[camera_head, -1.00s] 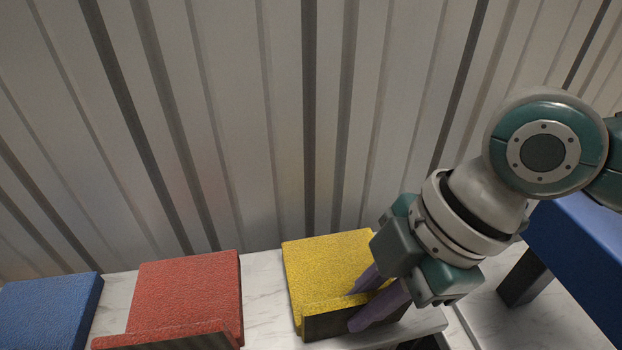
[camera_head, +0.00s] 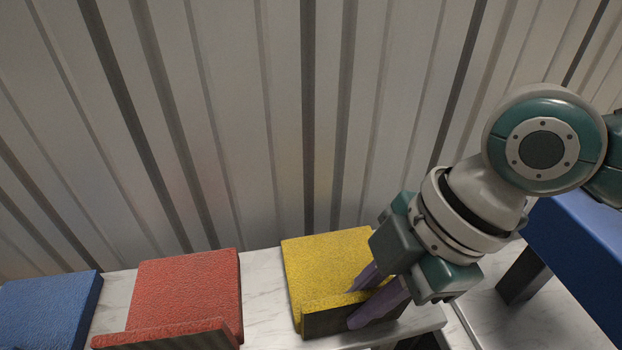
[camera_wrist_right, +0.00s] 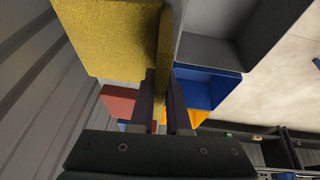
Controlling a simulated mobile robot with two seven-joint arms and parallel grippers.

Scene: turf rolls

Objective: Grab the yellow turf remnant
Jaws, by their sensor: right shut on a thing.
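The yellow turf remnant (camera_head: 325,262) lies on the marble-look shelf, with a raised lip along its front edge. It also shows at the top left of the right wrist view (camera_wrist_right: 110,35). My right gripper (camera_head: 362,300) is at the right part of that front lip, its purple fingers on either side of it. In the right wrist view the fingers (camera_wrist_right: 160,100) are closed on the yellow lip, which runs up between them. The far finger is partly hidden behind the lip. My left gripper is not in view.
A red turf piece (camera_head: 185,290) with a similar lip and a blue one (camera_head: 45,308) lie to the left on the shelf (camera_head: 262,285). A corrugated wall (camera_head: 240,120) stands close behind. A blue box-like object (camera_head: 580,255) is at the right.

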